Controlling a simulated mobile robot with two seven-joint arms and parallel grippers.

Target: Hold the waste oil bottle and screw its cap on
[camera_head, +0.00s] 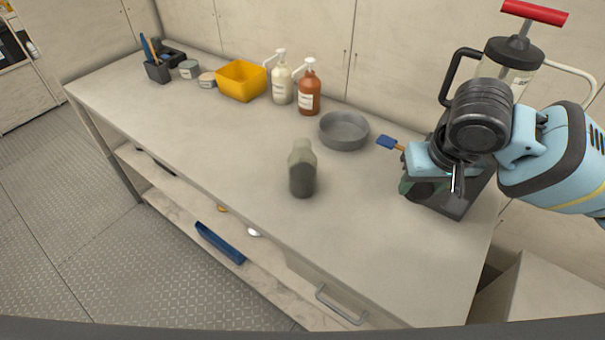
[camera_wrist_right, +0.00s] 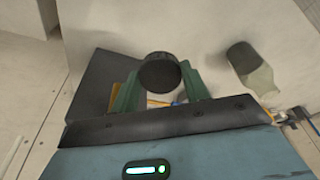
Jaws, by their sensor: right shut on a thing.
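The waste oil bottle (camera_head: 302,170) stands upright and uncapped near the middle of the worktop. It is see-through grey with dark contents low down. It also shows at the right of the right wrist view (camera_wrist_right: 250,68). My right gripper (camera_head: 416,190) is over the right end of the worktop, well to the right of the bottle. In the right wrist view its green fingers are shut on a round black cap (camera_wrist_right: 160,72). The cap is hard to make out in the head view, where the gripper covers it. My left gripper is out of view.
A grey round pan (camera_head: 344,131) is behind the bottle, with a blue-ended tool (camera_head: 388,142) beside it. Pump bottles (camera_head: 309,90), a yellow bin (camera_head: 241,81) and small tins line the back. A red-handled pump device (camera_head: 512,55) stands behind my right arm.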

